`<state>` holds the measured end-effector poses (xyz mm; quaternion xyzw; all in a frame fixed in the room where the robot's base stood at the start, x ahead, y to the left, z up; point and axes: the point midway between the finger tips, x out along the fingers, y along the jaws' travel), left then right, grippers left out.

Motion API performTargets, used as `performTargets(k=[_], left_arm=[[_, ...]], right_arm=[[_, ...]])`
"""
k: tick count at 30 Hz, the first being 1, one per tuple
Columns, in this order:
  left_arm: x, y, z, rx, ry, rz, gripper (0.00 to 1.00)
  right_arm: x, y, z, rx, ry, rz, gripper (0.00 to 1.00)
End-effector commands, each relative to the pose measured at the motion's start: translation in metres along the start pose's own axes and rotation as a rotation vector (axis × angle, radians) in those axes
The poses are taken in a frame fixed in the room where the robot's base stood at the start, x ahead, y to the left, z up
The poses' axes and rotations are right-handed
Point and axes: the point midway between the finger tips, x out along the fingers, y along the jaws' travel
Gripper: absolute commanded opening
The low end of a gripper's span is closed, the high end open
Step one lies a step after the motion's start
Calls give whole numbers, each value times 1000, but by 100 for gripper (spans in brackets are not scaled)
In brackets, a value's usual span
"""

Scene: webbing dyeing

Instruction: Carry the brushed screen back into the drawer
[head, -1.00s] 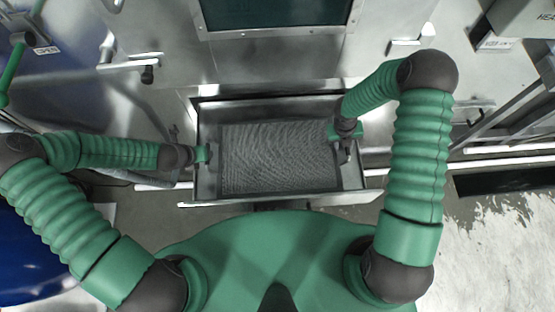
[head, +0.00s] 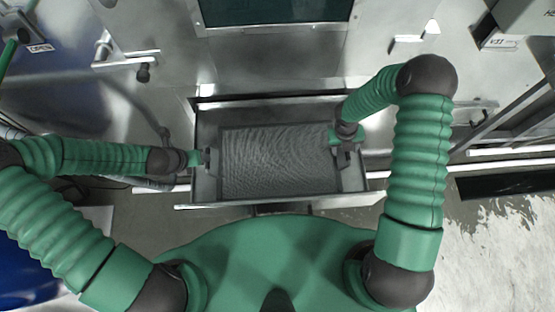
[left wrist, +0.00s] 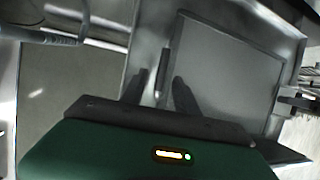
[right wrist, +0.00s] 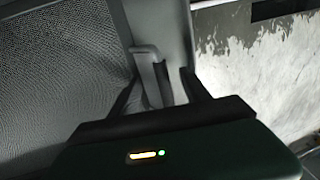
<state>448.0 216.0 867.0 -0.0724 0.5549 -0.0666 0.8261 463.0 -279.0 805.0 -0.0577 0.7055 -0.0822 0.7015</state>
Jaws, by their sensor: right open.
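The grey mesh screen (head: 278,160) lies flat inside the open metal drawer (head: 250,205), between its side walls. It also shows in the left wrist view (left wrist: 225,85) and the right wrist view (right wrist: 60,70). My left gripper (head: 208,159) is at the screen's left side; its fingers (left wrist: 160,90) are apart, with a slim dark handle (left wrist: 163,72) between and just beyond them. My right gripper (head: 346,152) is at the screen's right side. Its fingers (right wrist: 158,88) stand open on both sides of the screen's upright grey handle (right wrist: 147,65). Contact with either handle cannot be told.
A metal machine front (head: 275,65) with a dark window (head: 270,10) rises behind the drawer. Lever handles (head: 140,62) stick out at its left. The floor at the right (head: 500,235) is open, with a dark grate (head: 505,183).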

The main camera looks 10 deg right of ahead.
Motion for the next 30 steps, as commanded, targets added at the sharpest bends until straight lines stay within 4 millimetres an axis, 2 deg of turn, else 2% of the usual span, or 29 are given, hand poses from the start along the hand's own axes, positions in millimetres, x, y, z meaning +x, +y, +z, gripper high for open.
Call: performTargets(k=[1, 3, 6, 10, 14, 17, 24, 27, 30], left_arm=[[-16, 2, 1, 2, -3, 6, 37], [-34, 3, 1, 3, -4, 7, 37], [-55, 3, 1, 2, -3, 8, 37], [-70, 3, 1, 2, -2, 6, 37], [-76, 2, 1, -1, 0, 5, 37], [-76, 2, 0, -1, 0, 3, 37], [-76, 2, 0, 0, 0, 3, 37], [-75, 2, 0, 0, 0, 3, 37], [-75, 2, 0, 0, 0, 3, 37]], right_arm=[[0, 0, 0, 0, 0, 0, 55], [0, 0, 0, 0, 0, 0, 55], [0, 0, 0, -1, 0, 1, 55], [0, 1, 0, -1, 0, 1, 55], [-4, 0, 1, 0, 0, 0, 55], [-20, 0, 2, 2, -3, 1, 55], [-82, 0, 1, 2, -5, 0, 55], [-102, 0, 1, 1, -4, 0, 55], [-114, 0, 0, 1, -2, 0, 55]])
